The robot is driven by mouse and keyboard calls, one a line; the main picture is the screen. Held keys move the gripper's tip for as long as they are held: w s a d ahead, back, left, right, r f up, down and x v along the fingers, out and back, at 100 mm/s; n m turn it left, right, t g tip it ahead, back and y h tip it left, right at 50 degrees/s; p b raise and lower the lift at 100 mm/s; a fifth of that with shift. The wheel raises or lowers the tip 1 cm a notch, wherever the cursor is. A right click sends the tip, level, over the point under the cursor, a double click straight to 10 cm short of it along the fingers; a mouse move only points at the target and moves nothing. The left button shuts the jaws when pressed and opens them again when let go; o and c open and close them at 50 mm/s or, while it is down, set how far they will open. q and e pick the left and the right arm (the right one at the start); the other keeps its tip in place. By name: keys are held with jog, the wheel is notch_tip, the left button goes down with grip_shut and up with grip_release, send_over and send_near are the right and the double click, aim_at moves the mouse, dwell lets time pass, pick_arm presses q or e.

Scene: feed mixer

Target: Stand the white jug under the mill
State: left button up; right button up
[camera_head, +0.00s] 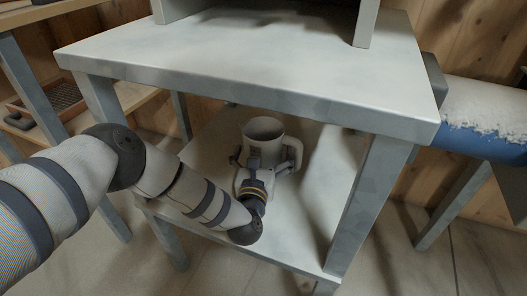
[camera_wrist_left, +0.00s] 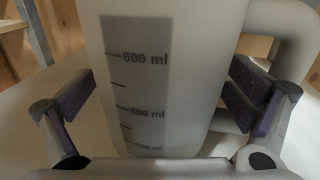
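The white jug (camera_head: 264,138) stands upright on the lower shelf (camera_head: 318,215) of a grey table, below its top. Its handle (camera_head: 293,155) points right. My left gripper (camera_head: 253,172) reaches in low at the jug's near side. In the left wrist view the jug (camera_wrist_left: 165,75) fills the middle, with a grey volume scale facing me. The fingers of my left gripper (camera_wrist_left: 160,100) lie on either side of its body, the right one in front of the handle (camera_wrist_left: 300,45). I cannot tell whether both pads press on it. My right gripper is out of view. No mill is clearly recognisable.
The table top (camera_head: 250,65) overhangs the shelf and jug. Grey uprights (camera_head: 366,22) of a structure stand on it, cut off above. A table leg (camera_head: 365,205) bounds the shelf at right. A blue cylinder with white material (camera_head: 485,120) is farther right. The shelf's right part is bare.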

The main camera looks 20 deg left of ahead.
pick_arm(q)
jog(key=shift+r, duration=0.15)
jog(key=s+p, duration=0.1)
jog(key=s, duration=0.2)
jog(key=s+d+p, duration=0.1)
jog(key=s, duration=0.3)
jog(key=s+d+p, duration=0.1)
jog(key=s, duration=0.2)
jog(key=shift+s+r, duration=0.1)
jog(key=shift+s, duration=0.25)
jog(key=shift+s+d, duration=0.15)
jog(key=shift+s, duration=0.4)
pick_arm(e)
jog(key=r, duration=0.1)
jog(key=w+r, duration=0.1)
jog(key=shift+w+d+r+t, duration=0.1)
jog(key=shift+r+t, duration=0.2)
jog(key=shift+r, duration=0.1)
